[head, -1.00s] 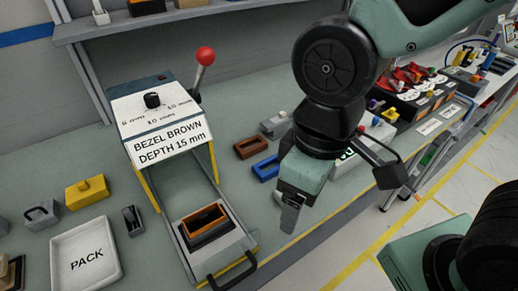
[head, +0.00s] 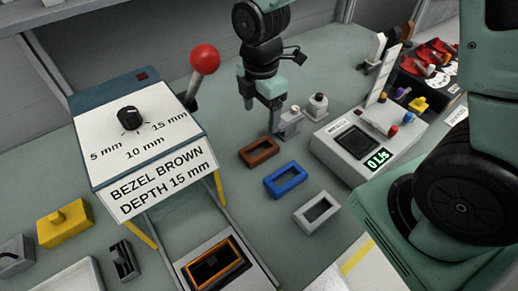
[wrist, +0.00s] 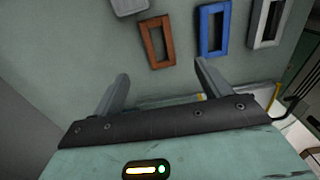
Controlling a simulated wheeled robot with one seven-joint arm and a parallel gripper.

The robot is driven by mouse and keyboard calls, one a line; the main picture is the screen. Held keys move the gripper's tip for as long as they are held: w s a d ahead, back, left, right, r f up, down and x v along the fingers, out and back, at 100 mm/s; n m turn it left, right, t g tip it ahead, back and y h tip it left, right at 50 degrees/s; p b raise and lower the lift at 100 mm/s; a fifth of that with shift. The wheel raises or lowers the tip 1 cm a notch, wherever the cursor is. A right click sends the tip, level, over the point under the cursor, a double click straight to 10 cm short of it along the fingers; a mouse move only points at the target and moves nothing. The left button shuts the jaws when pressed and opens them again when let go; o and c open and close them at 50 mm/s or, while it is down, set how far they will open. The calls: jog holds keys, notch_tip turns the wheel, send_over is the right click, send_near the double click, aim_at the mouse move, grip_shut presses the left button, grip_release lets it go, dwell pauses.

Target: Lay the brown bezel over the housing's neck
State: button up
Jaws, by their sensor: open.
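The brown bezel (head: 264,161), a rectangular open frame, lies flat on the bench; it also shows in the wrist view (wrist: 146,45). My gripper (head: 262,116) is open and empty behind it, above the bench. In the wrist view its fingers (wrist: 160,68) are spread apart, with the bezel beyond the tips and not between them. The press drawer holds a dark block with an orange-brown rectangular rim (head: 213,262). I cannot tell for sure whether this is the housing with its neck.
A blue bezel (head: 292,193) and a grey bezel (head: 323,226) lie beside the brown one. Small light-grey knobbed parts (head: 290,122) stand close to my gripper. The press (head: 140,135), with its red-knobbed lever (head: 204,60), is at left; a light meter box (head: 350,150) is at right.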

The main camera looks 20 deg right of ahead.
jog(key=p, duration=0.2)
send_near(259, 146)
jog(key=s+f, duration=0.1)
jog(key=f, duration=0.3)
jog(key=s+a+f, duration=0.1)
jog(key=f, duration=0.1)
jog(key=shift+s+a+f, duration=0.1)
jog(key=shift+s, duration=0.25)
jog(key=shift+f, duration=0.25)
dwell(0.4)
jog(key=c, duration=1.1)
